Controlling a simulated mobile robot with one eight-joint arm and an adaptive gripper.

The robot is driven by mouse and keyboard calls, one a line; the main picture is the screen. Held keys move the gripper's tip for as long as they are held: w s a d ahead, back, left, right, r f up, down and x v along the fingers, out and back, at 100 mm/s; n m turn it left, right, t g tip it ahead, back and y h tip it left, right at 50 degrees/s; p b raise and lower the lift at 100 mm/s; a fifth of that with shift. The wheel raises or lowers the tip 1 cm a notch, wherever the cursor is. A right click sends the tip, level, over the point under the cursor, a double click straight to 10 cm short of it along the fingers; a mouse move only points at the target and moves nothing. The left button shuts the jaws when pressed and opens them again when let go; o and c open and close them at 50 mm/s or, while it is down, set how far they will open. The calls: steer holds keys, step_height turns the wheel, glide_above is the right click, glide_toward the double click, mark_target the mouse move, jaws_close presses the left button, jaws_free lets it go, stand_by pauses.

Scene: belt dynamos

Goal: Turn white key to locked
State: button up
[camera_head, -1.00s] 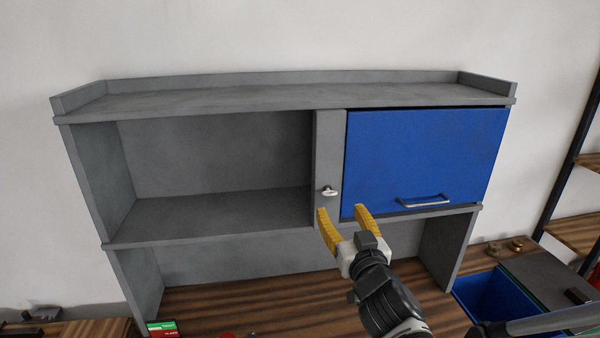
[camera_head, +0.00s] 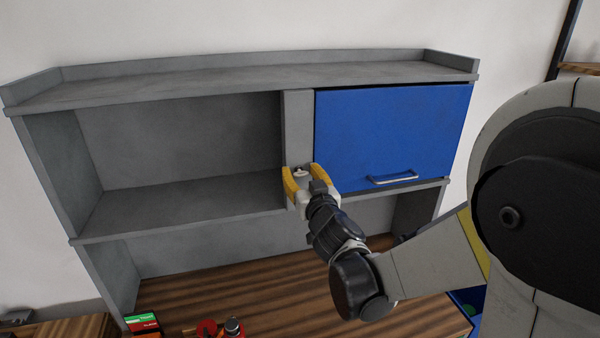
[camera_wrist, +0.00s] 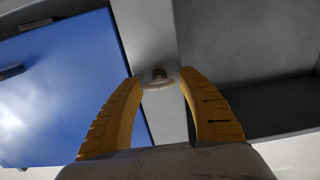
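The white key (camera_head: 300,172) sits on the grey post between the open shelf and the blue door. In the wrist view the key (camera_wrist: 158,78) shows between and just beyond the fingertips of my gripper (camera_wrist: 158,82). In the head view my gripper (camera_head: 302,170) is at the post, with one yellow finger on each side of the key. The fingers are apart, and I see no contact with the key. The lower part of the key is partly hidden by my gripper in the head view.
The blue door (camera_head: 390,130) with a metal handle (camera_head: 392,179) is shut, right of the key. An empty grey shelf (camera_head: 180,195) is to the left. Green and red boxes (camera_head: 142,323) and a red item (camera_head: 207,328) lie on the wooden worktop (camera_head: 270,295).

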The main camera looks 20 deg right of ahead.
steer(key=c, duration=0.8)
steer(key=shift+o, duration=0.2)
steer(key=shift+n, duration=0.4)
steer(key=n+b, duration=0.2)
steer(key=n, duration=0.2)
steer(key=shift+a, duration=0.1)
steer(key=n+b, duration=0.1)
steer(key=n, duration=0.3)
steer(key=shift+f+n, duration=0.1)
steer(key=shift+n, duration=0.2)
steer(key=n+b, duration=0.1)
steer(key=n, duration=0.3)
steer(key=shift+a, duration=0.1)
steer(key=n+b, duration=0.1)
steer(key=n, duration=0.3)
steer(key=shift+n, duration=0.4)
